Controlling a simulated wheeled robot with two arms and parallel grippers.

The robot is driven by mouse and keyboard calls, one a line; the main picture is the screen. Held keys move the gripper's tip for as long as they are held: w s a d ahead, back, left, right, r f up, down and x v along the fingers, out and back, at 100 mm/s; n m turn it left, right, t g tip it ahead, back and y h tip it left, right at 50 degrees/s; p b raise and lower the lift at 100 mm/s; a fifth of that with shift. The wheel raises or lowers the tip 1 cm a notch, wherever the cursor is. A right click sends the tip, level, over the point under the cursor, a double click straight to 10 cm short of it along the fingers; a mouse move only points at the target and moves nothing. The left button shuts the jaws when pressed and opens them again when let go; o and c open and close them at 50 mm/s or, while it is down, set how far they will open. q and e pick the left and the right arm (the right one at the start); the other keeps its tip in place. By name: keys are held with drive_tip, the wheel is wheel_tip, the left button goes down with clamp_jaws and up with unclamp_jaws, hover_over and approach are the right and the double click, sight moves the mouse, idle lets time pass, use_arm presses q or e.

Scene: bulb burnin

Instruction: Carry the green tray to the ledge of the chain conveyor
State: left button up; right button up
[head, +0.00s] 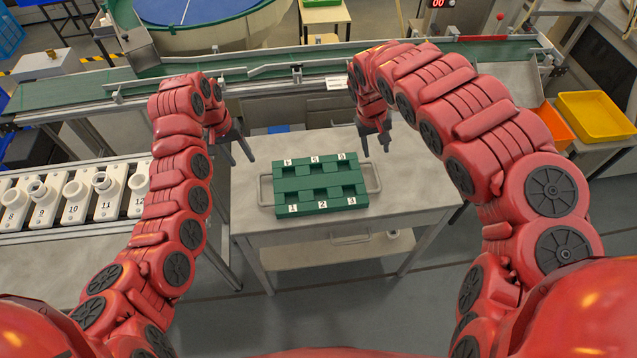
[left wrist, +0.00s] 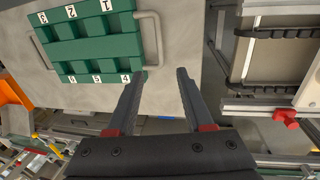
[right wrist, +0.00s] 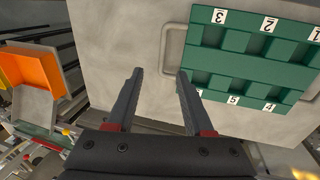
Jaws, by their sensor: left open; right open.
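The green tray (head: 318,183) lies flat on a grey cart top (head: 415,195). It has recesses labelled 1 to 6, which look empty, and a grey loop handle at each end. My left gripper (head: 240,150) is open and empty, beyond and left of the left handle (head: 263,190); that handle also shows in the left wrist view (left wrist: 152,40). My right gripper (head: 375,145) is open and empty, just beyond the right handle (head: 375,178), which also shows in the right wrist view (right wrist: 170,48). I cannot make out which part is the chain conveyor's ledge.
White numbered holders (head: 75,200) stand in a row on a line at the left, some holding white rings. A green belt conveyor (head: 290,75) runs across the back. Yellow (head: 595,115) and orange bins stand at the right. The cart top around the tray is clear.

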sight(258, 185)
use_arm(q)
drive_tip(key=f, duration=0.4)
drive_tip(key=d+f, duration=0.1)
drive_tip(key=f, duration=0.3)
drive_tip(key=d+f, duration=0.1)
drive_tip(key=f, duration=0.3)
drive_tip(key=shift+d+f, duration=0.25)
drive_tip(key=shift+f, duration=0.15)
use_arm(e)
drive_tip(key=x, duration=1.3)
drive_tip(key=shift+s+a+f, duration=0.1)
drive_tip(key=shift+s+a, duration=0.15)
drive_tip(key=shift+a, duration=0.05)
use_arm(q)
drive_tip(key=shift+f, duration=0.2)
use_arm(e)
drive_tip(key=shift+d+f, duration=0.1)
drive_tip(key=shift+f, duration=0.15)
use_arm(q)
clamp_jaws()
use_arm(e)
clamp_jaws()
